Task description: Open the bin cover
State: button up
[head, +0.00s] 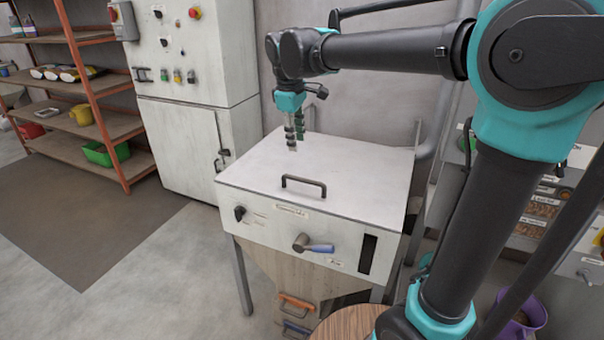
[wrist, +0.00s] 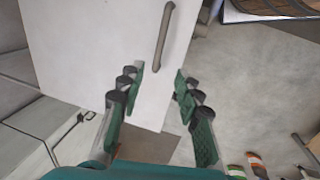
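The bin cover (head: 350,165) is a flat white lid lying closed on top of the hopper box. A dark bar handle (head: 304,186) stands near its front edge. My gripper (head: 296,143) points down over the back left part of the cover, behind the handle; the head view does not show clearly whether its tips touch the cover. In the wrist view my gripper (wrist: 158,82) is open and empty, its green fingers apart. There the handle (wrist: 163,37) lies beyond the fingertips, roughly in line with the gap between them, on the white cover (wrist: 100,40).
The box front carries a black knob (head: 240,213) and a blue-handled lever (head: 312,245). A white control cabinet (head: 180,90) stands behind left. Orange-framed shelves (head: 88,80) are farther left. A round wooden top (head: 345,325) and a purple bucket (head: 520,318) are at the front right.

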aim_at(301, 178)
jog(key=f, duration=0.4)
jog(key=w+f, duration=0.1)
jog(key=f, duration=0.4)
jog(key=w+d+f, duration=0.1)
jog(key=f, duration=0.4)
jog(key=shift+w, duration=0.25)
jog(key=shift+r, duration=0.1)
grip_shut()
